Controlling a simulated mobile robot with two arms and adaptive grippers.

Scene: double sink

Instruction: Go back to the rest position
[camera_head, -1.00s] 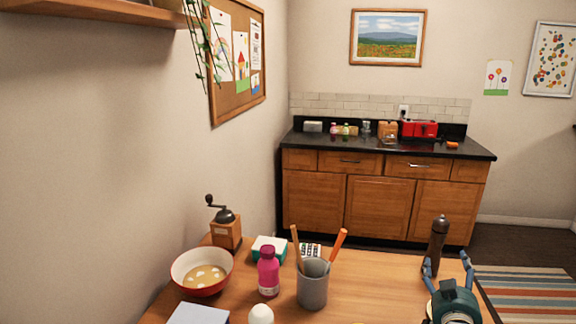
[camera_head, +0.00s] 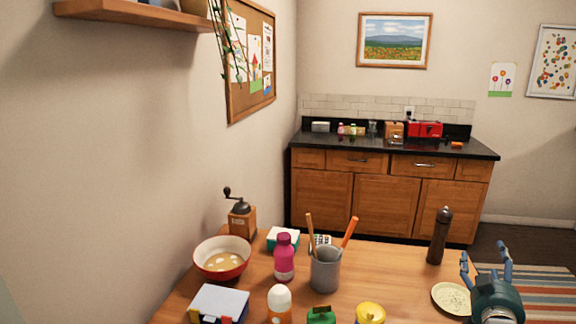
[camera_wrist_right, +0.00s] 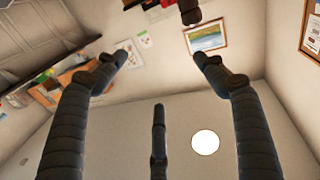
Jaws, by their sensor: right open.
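My right gripper (camera_head: 486,262) is at the lower right of the head view, fingers pointing up and spread apart, with nothing between them. In the right wrist view its open fingers (camera_wrist_right: 160,70) stand against the walls and a picture. It is beside a pale speckled plate (camera_head: 452,298) on the wooden table and in front of the striped rug. A dark pepper mill (camera_head: 439,236) stands upright behind the plate, apart from the gripper. My left gripper does not show in the head view.
The wooden table (camera_head: 392,272) holds a red-rimmed bowl (camera_head: 222,273), a coffee grinder (camera_head: 240,218), a pink bottle (camera_head: 284,262), a grey cup (camera_head: 325,270) with utensils, and several containers along the front. A counter (camera_head: 400,146) stands at the back wall. The rug (camera_head: 540,290) lies at right.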

